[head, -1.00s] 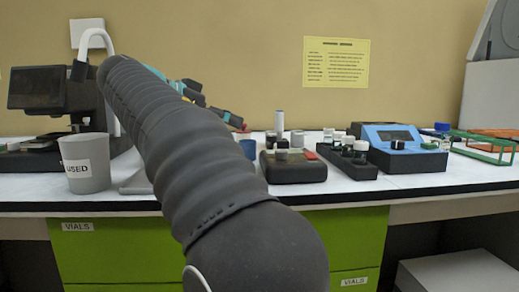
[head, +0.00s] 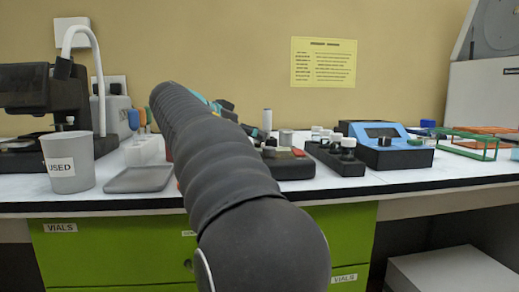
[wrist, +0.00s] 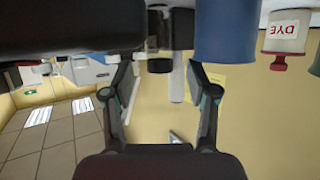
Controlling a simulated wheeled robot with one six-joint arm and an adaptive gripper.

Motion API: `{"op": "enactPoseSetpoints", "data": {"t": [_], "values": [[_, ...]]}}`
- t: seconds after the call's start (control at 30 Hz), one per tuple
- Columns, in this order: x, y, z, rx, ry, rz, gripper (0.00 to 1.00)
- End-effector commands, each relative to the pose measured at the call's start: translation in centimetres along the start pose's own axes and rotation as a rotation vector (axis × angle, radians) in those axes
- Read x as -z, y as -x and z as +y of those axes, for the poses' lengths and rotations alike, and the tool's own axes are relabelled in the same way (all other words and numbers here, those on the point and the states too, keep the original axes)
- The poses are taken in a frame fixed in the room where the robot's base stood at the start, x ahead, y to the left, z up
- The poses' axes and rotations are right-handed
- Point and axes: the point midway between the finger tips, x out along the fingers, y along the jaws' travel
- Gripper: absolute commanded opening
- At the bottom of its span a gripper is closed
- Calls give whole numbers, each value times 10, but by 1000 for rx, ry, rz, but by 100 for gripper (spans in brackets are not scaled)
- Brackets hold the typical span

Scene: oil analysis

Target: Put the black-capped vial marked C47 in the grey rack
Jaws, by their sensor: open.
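Several small vials with black or white caps stand in a dark grey rack (head: 335,163), right of my arm in the head view. A black-capped vial (head: 384,140) shows at the front of the blue-topped device. No C47 mark is readable, so I cannot tell which vial is meant. My gripper (wrist: 160,70) is open in the wrist view, its two fingers spread apart. A dark vial-like object and a pale cylinder (wrist: 177,88) show beyond the gap, with no visible grip on either. In the head view my arm hides most of the gripper.
A grey cup marked USED (head: 67,165) and a shallow grey tray (head: 140,180) stand at left. A blue-topped device (head: 382,150) and a green rack (head: 483,150) stand at right. A DYE container (wrist: 284,33) and blue cylinder (wrist: 226,32) are near my gripper.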

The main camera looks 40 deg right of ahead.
Motion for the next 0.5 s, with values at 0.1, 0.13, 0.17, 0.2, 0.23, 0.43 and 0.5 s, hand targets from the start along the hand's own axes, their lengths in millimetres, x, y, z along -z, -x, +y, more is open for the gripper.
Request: {"op": "enactPoseSetpoints", "data": {"t": [0.1, 0.13, 0.17, 0.2, 0.23, 0.43, 0.5], "values": [[0, -11, 0, -1, 0, 0, 58], [0, -13, 0, -1, 0, 0, 58], [0, -14, 0, 0, 0, 0, 58], [0, -14, 0, 0, 0, 0, 58], [0, -15, 0, 0, 0, 0, 58], [0, -14, 0, 1, 1, 0, 48], [0, -14, 0, 1, 1, 0, 31]]}}
